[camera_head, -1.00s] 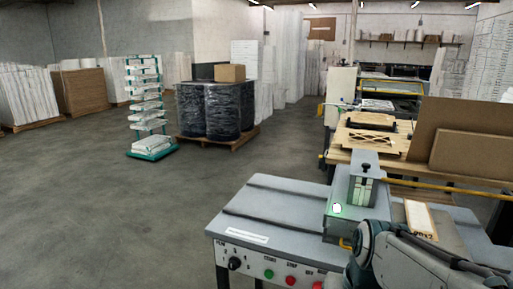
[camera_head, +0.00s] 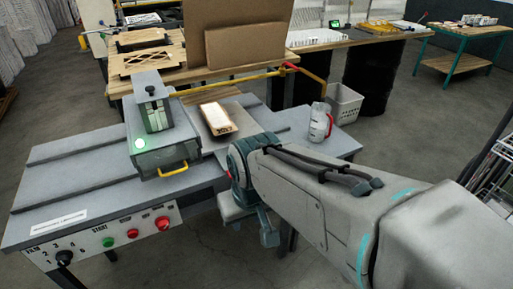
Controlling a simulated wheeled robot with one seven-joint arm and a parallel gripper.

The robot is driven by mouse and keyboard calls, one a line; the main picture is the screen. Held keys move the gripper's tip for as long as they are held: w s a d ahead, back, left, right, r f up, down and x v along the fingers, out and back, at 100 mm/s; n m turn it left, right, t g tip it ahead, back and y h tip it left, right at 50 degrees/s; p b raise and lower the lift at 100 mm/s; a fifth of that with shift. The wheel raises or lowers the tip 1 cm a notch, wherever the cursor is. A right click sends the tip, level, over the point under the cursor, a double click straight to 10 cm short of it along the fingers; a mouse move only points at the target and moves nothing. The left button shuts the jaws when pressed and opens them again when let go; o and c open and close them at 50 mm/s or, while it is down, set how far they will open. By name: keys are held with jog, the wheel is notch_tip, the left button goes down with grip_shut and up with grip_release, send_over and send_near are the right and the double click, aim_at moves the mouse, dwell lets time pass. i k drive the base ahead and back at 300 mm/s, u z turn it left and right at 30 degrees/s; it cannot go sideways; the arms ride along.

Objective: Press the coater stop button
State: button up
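The coater (camera_head: 78,180) is a grey bench-like machine at left and centre. Its white front panel (camera_head: 95,249) carries a dark knob (camera_head: 64,257), a green button (camera_head: 108,242), a small red button (camera_head: 132,233) and a larger red button (camera_head: 162,223) in a row. My gripper (camera_head: 267,236) hangs at the end of my bent arm, in front of the coater and right of the panel, apart from the buttons. Its fingers are too small and dark to tell whether they are open.
A green light glows on the coater's grey head (camera_head: 165,145), which has a yellow handle (camera_head: 173,170). A white and red bottle (camera_head: 319,122) stands at the machine's right end. The floor before the panel looks clear.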

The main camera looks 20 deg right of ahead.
aim_at(133, 233)
jog(key=u, duration=1.05)
jog(key=k, duration=0.5)
jog(key=z, duration=0.6)
jog(key=i, duration=0.55)
jog(key=u, duration=0.6)
